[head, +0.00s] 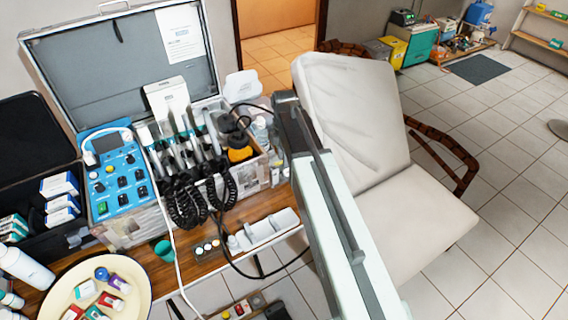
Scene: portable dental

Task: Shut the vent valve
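I cannot pick out the vent valve for certain. An open metal dental case (105,75) stands on the wooden table at the left. Its blue control panel (108,207) carries several black knobs and a round gauge. An orange-yellow part with a black top (240,154) sits in the right side of the case, and I cannot tell what it is. My arm reaches from the bottom edge up to the right side of the case. My gripper does not show, and the arm hides part of the case's right end.
A cream reclining chair (415,215) stands right of my arm. A round cream tray (65,283) with small boxes lies at the lower left. Dental handpieces with coiled black cords (185,200) hang at the case front. A white cable (178,265) crosses the table edge.

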